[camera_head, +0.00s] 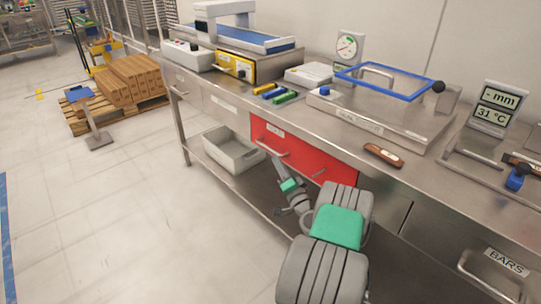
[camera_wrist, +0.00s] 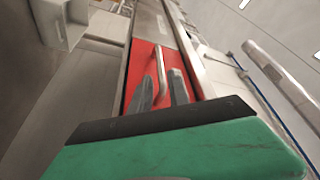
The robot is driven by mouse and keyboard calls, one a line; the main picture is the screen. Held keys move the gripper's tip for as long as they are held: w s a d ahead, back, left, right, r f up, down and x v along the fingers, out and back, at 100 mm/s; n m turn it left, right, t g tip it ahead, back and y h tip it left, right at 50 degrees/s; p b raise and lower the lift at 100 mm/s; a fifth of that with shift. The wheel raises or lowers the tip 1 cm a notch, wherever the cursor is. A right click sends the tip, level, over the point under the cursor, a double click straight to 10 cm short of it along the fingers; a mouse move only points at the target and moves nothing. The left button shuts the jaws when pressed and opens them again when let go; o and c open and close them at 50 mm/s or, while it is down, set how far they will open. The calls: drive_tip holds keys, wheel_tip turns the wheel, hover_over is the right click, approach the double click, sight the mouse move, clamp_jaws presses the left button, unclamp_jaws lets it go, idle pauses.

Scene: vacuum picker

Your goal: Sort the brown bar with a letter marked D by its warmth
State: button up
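A brown bar (camera_head: 383,155) lies on the steel bench near its front edge; I cannot read a letter on it. Another brown bar (camera_head: 523,164) is partly in view at the right edge, by the gauge with a display (camera_head: 496,108) reading "- mm" and "31 °C". My gripper (camera_head: 279,165) is low in front of the red drawer (camera_head: 300,158), well away from both bars. In the wrist view my gripper (camera_wrist: 163,92) has its two fingers apart, with the drawer's metal handle (camera_wrist: 166,62) just ahead of and between them. The drawer looks closed.
A drawer labelled BARS (camera_head: 506,262) is at lower right. A grey bin (camera_head: 233,152) stands on the lower shelf. Open floor lies to the left.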

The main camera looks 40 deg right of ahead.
sight(270, 150)
drive_tip(key=p+x, duration=0.1)
drive_tip(key=x, duration=0.6)
drive_tip(key=shift+w, duration=0.35)
clamp_jaws()
idle(1.0)
